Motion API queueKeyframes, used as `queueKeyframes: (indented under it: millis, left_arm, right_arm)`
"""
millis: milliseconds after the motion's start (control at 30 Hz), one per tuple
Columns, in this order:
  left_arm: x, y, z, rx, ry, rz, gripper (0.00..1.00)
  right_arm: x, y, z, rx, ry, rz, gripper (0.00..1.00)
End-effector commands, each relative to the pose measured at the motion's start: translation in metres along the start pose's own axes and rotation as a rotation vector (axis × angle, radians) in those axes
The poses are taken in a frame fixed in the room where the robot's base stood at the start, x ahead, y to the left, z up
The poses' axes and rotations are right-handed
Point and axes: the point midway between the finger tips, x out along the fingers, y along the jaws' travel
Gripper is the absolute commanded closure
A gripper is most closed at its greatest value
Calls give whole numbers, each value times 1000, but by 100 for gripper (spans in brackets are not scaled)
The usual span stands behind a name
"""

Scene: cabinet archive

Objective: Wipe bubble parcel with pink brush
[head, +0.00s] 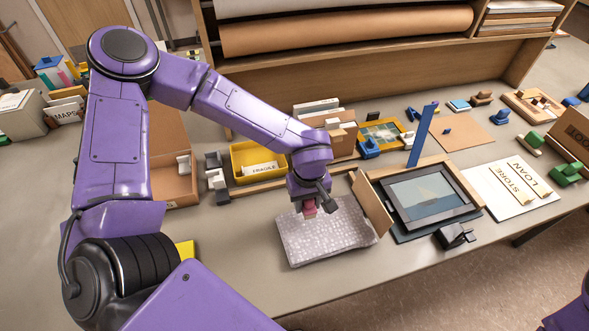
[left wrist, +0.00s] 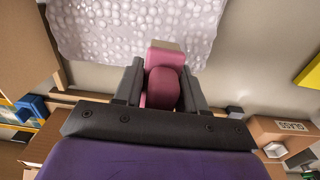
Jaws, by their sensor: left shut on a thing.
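The bubble parcel (head: 318,240) lies flat on the grey table near its front edge, a pale, bumpy wrapped slab. It also fills the top of the left wrist view (left wrist: 100,30). My left gripper (head: 310,207) is over the far part of the parcel, pointing down. In the left wrist view its two dark fingers (left wrist: 162,88) are shut on the pink brush (left wrist: 163,75). The brush's end with a pale tip overlaps the parcel's edge in that view; I cannot tell whether it touches. My right gripper is not in view.
A yellow bin (head: 246,160) marked FRAGILE is behind. A black block (head: 453,236) lies at the front right. The table in front of the parcel is clear.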

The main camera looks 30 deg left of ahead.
Motion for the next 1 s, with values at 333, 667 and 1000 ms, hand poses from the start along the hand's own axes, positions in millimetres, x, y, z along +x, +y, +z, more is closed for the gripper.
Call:
queueKeyframes:
  millis: [333, 667, 1000]
  left_arm:
    - [-32, 4, 2, 8, 0, 2, 88]
    - [-40, 4, 2, 11, -1, 0, 88]
    - [-39, 4, 2, 12, 0, 0, 88]
  right_arm:
    - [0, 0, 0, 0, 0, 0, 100]
    - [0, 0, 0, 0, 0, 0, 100]
    - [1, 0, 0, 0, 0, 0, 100]
